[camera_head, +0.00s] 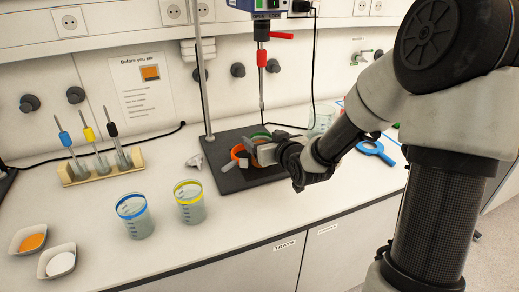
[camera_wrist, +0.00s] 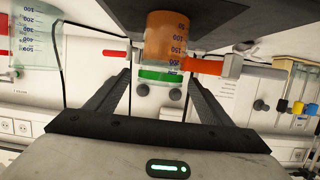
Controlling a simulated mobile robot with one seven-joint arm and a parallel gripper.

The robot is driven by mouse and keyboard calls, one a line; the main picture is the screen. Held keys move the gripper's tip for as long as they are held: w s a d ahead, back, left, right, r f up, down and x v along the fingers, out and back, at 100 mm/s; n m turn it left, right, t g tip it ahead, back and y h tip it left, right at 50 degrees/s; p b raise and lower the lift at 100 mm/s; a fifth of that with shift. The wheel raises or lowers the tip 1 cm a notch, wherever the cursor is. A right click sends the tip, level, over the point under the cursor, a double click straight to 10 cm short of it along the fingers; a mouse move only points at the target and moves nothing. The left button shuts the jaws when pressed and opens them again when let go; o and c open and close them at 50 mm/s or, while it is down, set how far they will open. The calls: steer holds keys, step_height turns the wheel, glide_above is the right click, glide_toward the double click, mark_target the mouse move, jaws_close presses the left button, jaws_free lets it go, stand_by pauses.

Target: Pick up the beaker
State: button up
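A beaker (camera_wrist: 166,40) with orange contents and a green rim stands on the dark stand base. In the head view its green rim (camera_head: 260,137) shows behind my gripper, which hides much of it. The wrist view is upside down. There, my gripper (camera_wrist: 159,77) is open, with one finger on each side of the beaker near its green rim. I see a gap on the left; contact on the right cannot be told. A blue-rimmed beaker (camera_head: 134,217) and a yellow-rimmed beaker (camera_head: 189,203) stand on the bench at the front.
The stand base (camera_head: 226,180) carries an upright rod (camera_head: 202,75). Another clear beaker (camera_wrist: 36,38) is at the left of the wrist view. A tool rack (camera_head: 77,173) and two small dishes (camera_head: 57,262) are left.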

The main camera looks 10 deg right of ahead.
steer(key=c, duration=1.7)
steer(key=shift+c, duration=0.4)
steer(key=shift+s+r, duration=0.1)
steer(key=shift+r, duration=0.15)
